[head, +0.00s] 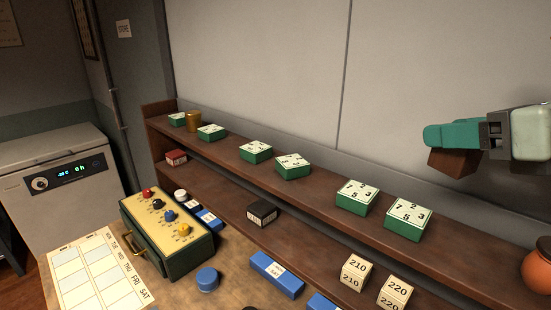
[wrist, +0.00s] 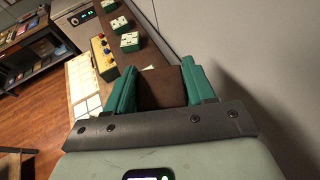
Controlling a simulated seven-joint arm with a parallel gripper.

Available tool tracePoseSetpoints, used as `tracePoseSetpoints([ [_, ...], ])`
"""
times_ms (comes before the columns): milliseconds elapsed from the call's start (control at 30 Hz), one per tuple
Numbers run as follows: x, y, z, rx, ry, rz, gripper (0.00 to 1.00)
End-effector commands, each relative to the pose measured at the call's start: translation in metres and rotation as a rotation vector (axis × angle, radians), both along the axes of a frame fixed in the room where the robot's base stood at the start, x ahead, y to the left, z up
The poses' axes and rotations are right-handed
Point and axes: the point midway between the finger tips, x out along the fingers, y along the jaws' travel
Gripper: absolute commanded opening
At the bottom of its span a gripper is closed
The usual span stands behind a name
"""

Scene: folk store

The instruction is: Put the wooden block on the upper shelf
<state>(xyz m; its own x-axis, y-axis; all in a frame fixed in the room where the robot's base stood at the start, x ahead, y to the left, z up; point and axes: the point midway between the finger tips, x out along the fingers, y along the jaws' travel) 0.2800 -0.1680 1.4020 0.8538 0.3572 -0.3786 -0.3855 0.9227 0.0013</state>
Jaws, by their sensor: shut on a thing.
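The wooden block (head: 452,163) is dark brown and held in the green fingers of my gripper (head: 452,138), at the right in the head view. The block sticks out below the fingers. In the wrist view the block (wrist: 162,88) sits between both fingers of my gripper (wrist: 162,84). The upper shelf (head: 325,192) is a long brown board along the wall. The block appears above the level of the shelf's right part, apart from it; the exact gap cannot be told.
Several green boxes with numbered white tops, such as one box (head: 409,219), stand along the upper shelf. Bare shelf shows between boxes. A knobbed green box (head: 172,232) stands below.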

Motion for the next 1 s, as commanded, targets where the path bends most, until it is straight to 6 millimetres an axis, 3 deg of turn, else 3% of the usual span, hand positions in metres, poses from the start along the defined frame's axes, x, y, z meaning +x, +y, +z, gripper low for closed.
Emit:
tracePoseSetpoints([
  [200,-0.02,-0.016,-0.025,0.002,0.0,-0.001,0.22],
  [400,-0.02,-0.016,-0.061,0.004,0.001,0.002,0.22],
  [800,-0.02,-0.016,-0.109,0.002,0.0,-0.001,0.22],
  [1000,-0.02,-0.017,-0.117,-0.002,0.003,-0.004,0.22],
])
